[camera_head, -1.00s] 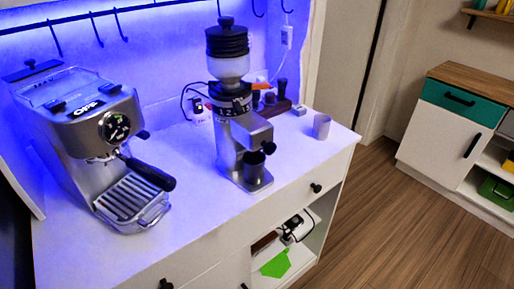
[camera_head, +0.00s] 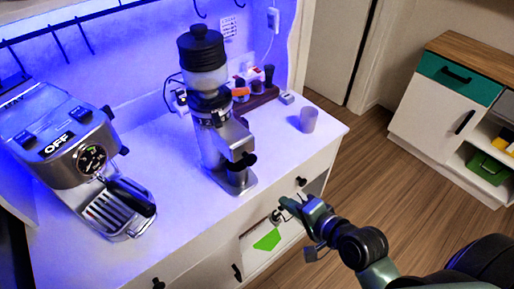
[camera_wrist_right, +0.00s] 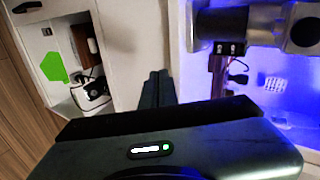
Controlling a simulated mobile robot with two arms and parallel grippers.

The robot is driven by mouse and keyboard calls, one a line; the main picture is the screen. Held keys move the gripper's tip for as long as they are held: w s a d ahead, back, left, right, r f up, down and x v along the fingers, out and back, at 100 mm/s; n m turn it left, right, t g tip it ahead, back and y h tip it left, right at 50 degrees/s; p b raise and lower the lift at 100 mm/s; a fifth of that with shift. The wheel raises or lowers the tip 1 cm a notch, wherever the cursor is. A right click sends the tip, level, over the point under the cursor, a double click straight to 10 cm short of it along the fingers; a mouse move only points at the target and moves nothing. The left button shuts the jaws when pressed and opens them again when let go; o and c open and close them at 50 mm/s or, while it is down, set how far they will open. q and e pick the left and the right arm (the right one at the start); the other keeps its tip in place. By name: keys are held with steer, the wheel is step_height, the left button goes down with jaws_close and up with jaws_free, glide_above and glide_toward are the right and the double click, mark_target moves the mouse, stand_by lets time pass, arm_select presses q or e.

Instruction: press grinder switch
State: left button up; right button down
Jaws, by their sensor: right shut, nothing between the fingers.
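The coffee grinder (camera_head: 212,135), with a black hopper lid and a silver body, stands upright on the white counter in the head view. Part of its silver body (camera_wrist_right: 258,22) also shows sideways at the top right of the right wrist view. A small black part with two pale marks (camera_wrist_right: 228,48) shows on it; I cannot tell whether this is the switch. My right gripper (camera_head: 282,208) is in front of the cabinet, below and right of the grinder and apart from it. In the wrist view its fingers (camera_wrist_right: 157,88) are together and empty. My left gripper is out of view.
The espresso machine (camera_head: 70,140) stands left of the grinder. A pale cup (camera_head: 308,119) and a dark rack of tools (camera_head: 255,100) are behind it to the right. The open shelf holds a green item (camera_head: 267,240). The counter between machine and grinder is clear.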

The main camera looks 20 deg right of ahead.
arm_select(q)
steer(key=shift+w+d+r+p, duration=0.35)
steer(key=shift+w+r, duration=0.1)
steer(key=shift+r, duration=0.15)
arm_select(e)
step_height(320, 180, up, 10)
steer(key=t, duration=0.1)
steer(key=shift+a+f+m+y, duration=0.25)
steer(key=shift+a+m+y, duration=0.1)
steer(key=shift+m+y, duration=0.05)
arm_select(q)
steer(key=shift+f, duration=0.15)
arm_select(e)
steer(key=x, duration=0.9)
steer(key=r+x, duration=0.1)
steer(key=x, duration=0.3)
steer(key=shift+w+a+f, duration=0.15)
steer(key=shift+w+a, duration=0.1)
steer(key=shift+w, duration=0.3)
